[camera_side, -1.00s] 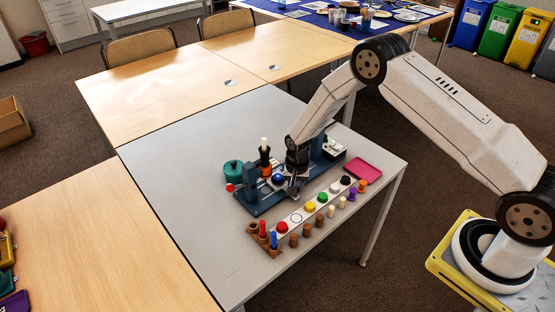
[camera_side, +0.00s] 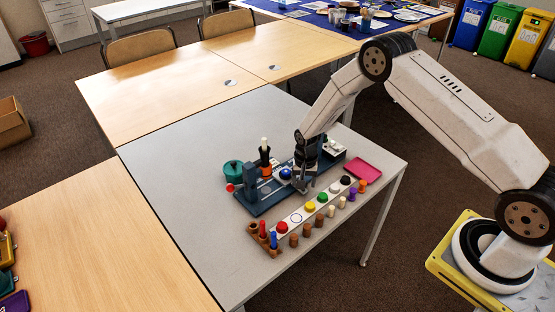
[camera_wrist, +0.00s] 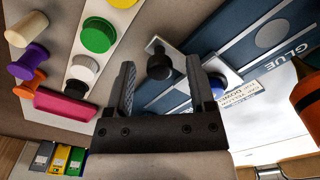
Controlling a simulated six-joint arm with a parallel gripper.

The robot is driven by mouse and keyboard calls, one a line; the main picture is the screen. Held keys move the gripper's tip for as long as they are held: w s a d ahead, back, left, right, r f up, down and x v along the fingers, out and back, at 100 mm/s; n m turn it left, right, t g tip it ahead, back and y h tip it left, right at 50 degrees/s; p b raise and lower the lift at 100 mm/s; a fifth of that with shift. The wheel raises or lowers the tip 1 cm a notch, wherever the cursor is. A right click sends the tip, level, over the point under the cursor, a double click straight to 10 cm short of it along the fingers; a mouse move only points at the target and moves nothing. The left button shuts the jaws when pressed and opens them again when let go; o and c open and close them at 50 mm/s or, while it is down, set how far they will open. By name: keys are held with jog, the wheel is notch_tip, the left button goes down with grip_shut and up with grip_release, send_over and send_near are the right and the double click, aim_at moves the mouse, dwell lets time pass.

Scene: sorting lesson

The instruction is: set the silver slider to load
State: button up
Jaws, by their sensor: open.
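A dark blue device (camera_side: 247,207) lies on the grey table. In the wrist view, a silver plate with a black knob (camera_wrist: 158,66) sticks out at its edge; I take this for the slider, but cannot be sure. My gripper (camera_wrist: 160,72) is open, with one finger on each side of the knob in the picture; I cannot tell whether it touches. In the side view my gripper (camera_side: 307,187) is low at the device's front edge and hides the knob. "GLUE" reads on the device in the wrist view; no "load" mark is legible.
A white strip (camera_side: 270,237) with coloured buttons lies in front of the device, with several pegs before it. A blue ball (camera_side: 286,173), a green round part (camera_side: 233,168) and a pink block (camera_side: 364,168) are near. An orange part (camera_wrist: 306,98) shows at the wrist view's right.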

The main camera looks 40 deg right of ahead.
jog(key=shift+r, duration=0.1)
jog(key=shift+r, duration=3.8)
jog(key=shift+s+a+r, duration=0.1)
jog(key=shift+s+r, duration=0.05)
jog(key=shift+r, duration=0.35)
jog(key=s+a+r+n+t, duration=0.1)
jog(key=s+a+r+n, duration=0.1)
jog(key=s+r+n, duration=0.2)
jog(key=s+a+r+n+t, duration=0.1)
jog(key=s+r+n, duration=0.4)
jog(key=s+r, duration=0.6)
jog(key=shift+s+a+r+t, duration=0.25)
jog(key=shift+s+a, duration=0.65)
jog(key=shift+s, duration=1.8)
jog(key=shift+f, duration=0.1)
